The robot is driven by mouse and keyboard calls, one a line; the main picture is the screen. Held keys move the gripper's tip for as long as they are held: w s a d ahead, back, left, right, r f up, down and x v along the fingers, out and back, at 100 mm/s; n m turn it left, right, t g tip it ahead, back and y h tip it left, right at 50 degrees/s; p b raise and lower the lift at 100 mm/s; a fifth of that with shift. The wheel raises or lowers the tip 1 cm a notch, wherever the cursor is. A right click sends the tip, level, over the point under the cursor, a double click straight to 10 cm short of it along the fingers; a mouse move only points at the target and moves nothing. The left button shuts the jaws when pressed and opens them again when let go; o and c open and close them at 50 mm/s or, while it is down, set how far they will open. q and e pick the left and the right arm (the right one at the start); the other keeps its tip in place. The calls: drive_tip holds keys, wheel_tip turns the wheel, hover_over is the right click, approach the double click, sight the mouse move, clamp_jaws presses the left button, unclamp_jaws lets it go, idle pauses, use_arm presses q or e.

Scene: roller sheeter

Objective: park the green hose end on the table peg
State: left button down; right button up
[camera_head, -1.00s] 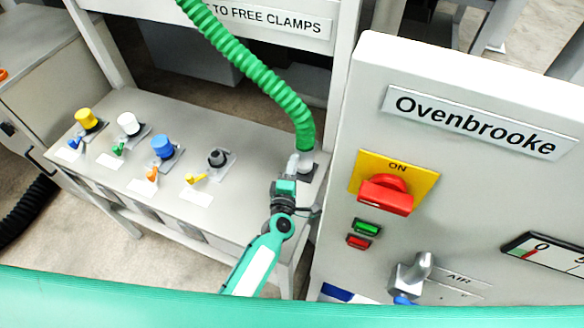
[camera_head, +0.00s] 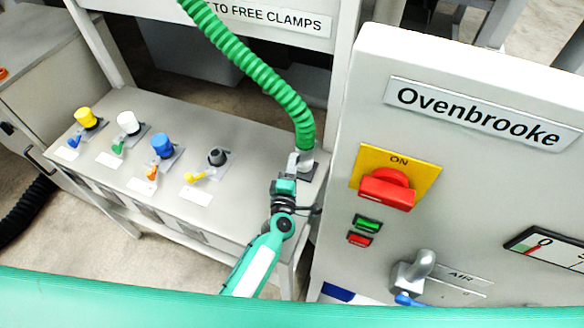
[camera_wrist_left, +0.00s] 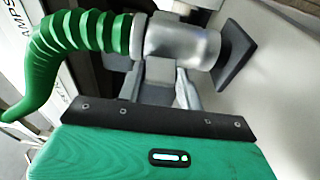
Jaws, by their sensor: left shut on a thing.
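The green hose (camera_head: 262,76) comes down from the top of the head view and bends to a metal end at the table's right side. In the left wrist view the hose (camera_wrist_left: 72,38) runs into its silver cylindrical end (camera_wrist_left: 185,42). My left gripper (camera_head: 294,168) is shut on the hose end; its fingers also show in the left wrist view (camera_wrist_left: 170,84). The hose end's open side faces a dark square base (camera_wrist_left: 234,58) on the table, touching or very near it. The peg itself cannot be made out. My right gripper is not in view.
The table (camera_head: 240,135) carries yellow, white, blue (camera_head: 162,146) and dark fittings with small coloured levers to the left. The Ovenbrooke machine panel (camera_head: 340,220), with a red switch (camera_head: 387,188), stands close on the right.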

use_arm(q)
drive_tip(key=shift+s+a+f+b, duration=0.1)
drive_tip(key=shift+s+f+b, duration=0.1)
drive_tip(key=shift+f, duration=0.35)
drive_tip(key=shift+s+f+b, duration=0.15)
drive_tip(key=shift+f, duration=0.35)
drive_tip(key=shift+r, duration=0.1)
drive_tip(key=shift+w+r+p, duration=0.3)
drive_tip(key=shift+r+p, duration=0.55)
drive_tip(key=shift+p, duration=0.2)
wheel_tip(320, 180, up, 6)
drive_tip(key=p, duration=0.4)
drive_tip(key=shift+w+f+p, duration=0.1)
drive_tip(key=shift+p, duration=0.3)
